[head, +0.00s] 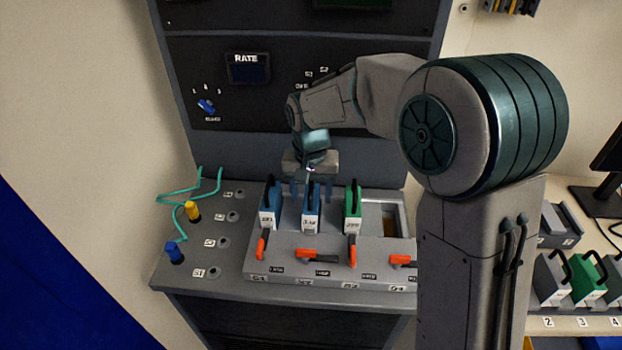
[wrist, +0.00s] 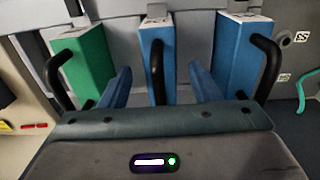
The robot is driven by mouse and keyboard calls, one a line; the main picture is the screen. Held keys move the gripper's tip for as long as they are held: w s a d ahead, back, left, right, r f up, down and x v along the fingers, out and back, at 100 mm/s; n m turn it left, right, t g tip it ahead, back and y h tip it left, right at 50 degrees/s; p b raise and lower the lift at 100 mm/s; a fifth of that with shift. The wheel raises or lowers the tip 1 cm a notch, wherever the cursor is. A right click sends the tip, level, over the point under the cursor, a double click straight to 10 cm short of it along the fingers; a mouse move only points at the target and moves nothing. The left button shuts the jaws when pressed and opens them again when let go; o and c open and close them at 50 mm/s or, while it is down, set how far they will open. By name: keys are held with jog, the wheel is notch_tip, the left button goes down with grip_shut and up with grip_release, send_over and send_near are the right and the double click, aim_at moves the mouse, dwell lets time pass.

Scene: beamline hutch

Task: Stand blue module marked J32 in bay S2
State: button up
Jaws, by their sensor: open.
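A blue module (head: 311,214) with a black handle stands in the second slot from the left of the grey bay rack (head: 330,275); its small front label seems to read J32. The bay label below seems to read S2. My gripper (head: 311,190) is over this module from behind, pointing down. In the wrist view my open fingers (wrist: 160,72) lie on either side of the middle blue module (wrist: 157,45) and its handle, with gaps visible. Whether the module is fully seated cannot be told.
Another blue module (head: 268,210) stands to the left and a green module (head: 353,212) to the right, both close to my fingers. The rightmost slot (head: 390,222) looks empty. Orange levers (head: 308,256) line the rack front, some upright, some sideways. A teal cable (head: 180,203) lies left.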

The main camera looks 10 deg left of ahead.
notch_tip(320, 180, up, 14)
jog(key=shift+a+f, duration=0.15)
dwell(0.3)
jog(key=s+d+f+t, duration=0.1)
jog(key=s+d, duration=0.3)
jog(key=d, duration=0.4)
jog(key=s+d+f+t, duration=0.1)
jog(key=s+d, duration=0.3)
jog(key=d, duration=0.3)
jog(key=s+d+f+t, duration=0.1)
jog(key=s+d+f, duration=0.4)
jog(key=s+d, duration=0.3)
jog(key=shift+s+f+m, duration=0.25)
jog(key=shift+s+m, duration=0.05)
jog(key=shift+s, duration=0.9)
